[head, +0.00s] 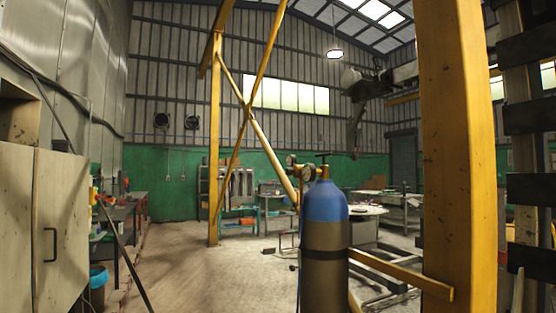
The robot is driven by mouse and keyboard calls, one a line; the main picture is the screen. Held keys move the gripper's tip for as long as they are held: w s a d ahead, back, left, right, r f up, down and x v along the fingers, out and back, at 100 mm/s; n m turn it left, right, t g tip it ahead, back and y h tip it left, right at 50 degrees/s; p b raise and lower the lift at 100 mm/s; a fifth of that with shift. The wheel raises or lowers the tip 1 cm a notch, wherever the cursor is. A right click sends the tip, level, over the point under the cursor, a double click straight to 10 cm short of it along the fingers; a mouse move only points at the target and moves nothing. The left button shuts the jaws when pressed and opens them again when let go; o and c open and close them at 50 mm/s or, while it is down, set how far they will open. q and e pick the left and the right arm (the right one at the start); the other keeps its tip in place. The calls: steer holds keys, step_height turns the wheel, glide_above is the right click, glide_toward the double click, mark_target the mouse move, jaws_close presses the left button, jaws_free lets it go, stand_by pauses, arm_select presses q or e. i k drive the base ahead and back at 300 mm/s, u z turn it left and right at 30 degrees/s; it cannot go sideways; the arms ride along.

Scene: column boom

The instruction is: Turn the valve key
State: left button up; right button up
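A gas cylinder (325,255) with a blue shoulder and a dark grey body stands upright in the foreground, right of centre. Its lower end is cut off by the picture edge. A small dark T-shaped valve key (323,156) sits on top of the valve, above the blue shoulder. Round gauges (308,173) are at the left of the valve. Neither of my grippers shows in the head view, so nothing of mine is seen touching the key or the cylinder.
A thick yellow post (458,160) stands close at the right, with a yellow rail (400,273) behind the cylinder. A pale cabinet (55,230) and a thin dark rod (122,255) are at the left. Work tables (395,200) stand behind. The floor left of the cylinder is clear.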

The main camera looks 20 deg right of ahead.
mark_target(331, 154)
steer(key=u, duration=0.05)
steer(key=i, duration=0.85)
steer(key=z, duration=0.25)
